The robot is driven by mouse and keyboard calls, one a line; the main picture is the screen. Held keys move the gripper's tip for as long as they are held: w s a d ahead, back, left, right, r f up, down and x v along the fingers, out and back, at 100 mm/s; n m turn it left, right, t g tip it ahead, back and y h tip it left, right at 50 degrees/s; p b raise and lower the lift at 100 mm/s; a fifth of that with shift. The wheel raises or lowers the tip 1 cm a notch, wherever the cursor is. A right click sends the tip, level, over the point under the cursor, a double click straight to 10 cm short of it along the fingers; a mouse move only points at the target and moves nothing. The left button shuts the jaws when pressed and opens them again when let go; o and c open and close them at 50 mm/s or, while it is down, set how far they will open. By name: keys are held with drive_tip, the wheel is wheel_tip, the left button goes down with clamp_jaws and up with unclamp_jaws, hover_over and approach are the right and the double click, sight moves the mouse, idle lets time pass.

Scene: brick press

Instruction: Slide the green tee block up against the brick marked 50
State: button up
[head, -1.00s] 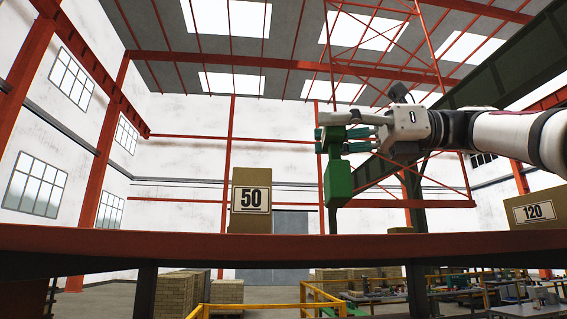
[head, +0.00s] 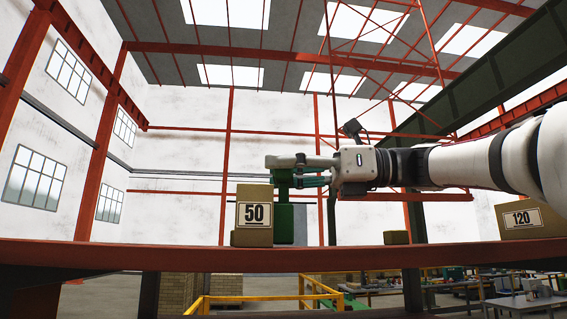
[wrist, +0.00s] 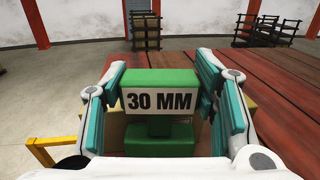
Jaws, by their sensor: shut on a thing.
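The tan brick marked 50 (head: 254,215) stands upright on the red surface, left of centre in the head view. The green tee block (head: 291,222) is just to its right, with no clear gap between them in that view; I cannot tell whether they touch. My gripper (head: 288,178) is shut on the block's upper part. In the wrist view, the green block (wrist: 158,78) carries a "30 MM" label and sits between the two fingers of my gripper (wrist: 160,105). A tan brick face (wrist: 116,132) shows partly behind it, mostly hidden.
A brick marked 120 (head: 535,218) stands at the far right, and a small tan brick (head: 396,238) sits between. The red plank surface (wrist: 280,95) is clear at the right of the wrist view. A yellow rail (head: 250,298) is below the beam.

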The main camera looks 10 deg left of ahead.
drive_tip(key=shift+f, duration=0.2)
drive_tip(key=o, duration=1.1)
drive_tip(key=shift+w+f+b, duration=0.15)
drive_tip(key=shift+w+b, duration=0.05)
drive_tip(key=shift+b, duration=0.8)
drive_tip(key=d, duration=0.4)
drive_tip(key=d+b, duration=0.1)
drive_tip(key=d, duration=0.4)
drive_tip(key=w+d+r, duration=0.1)
drive_tip(key=d, duration=0.3)
drive_tip(key=shift+w+d, duration=0.1)
drive_tip(key=shift+d, duration=0.3)
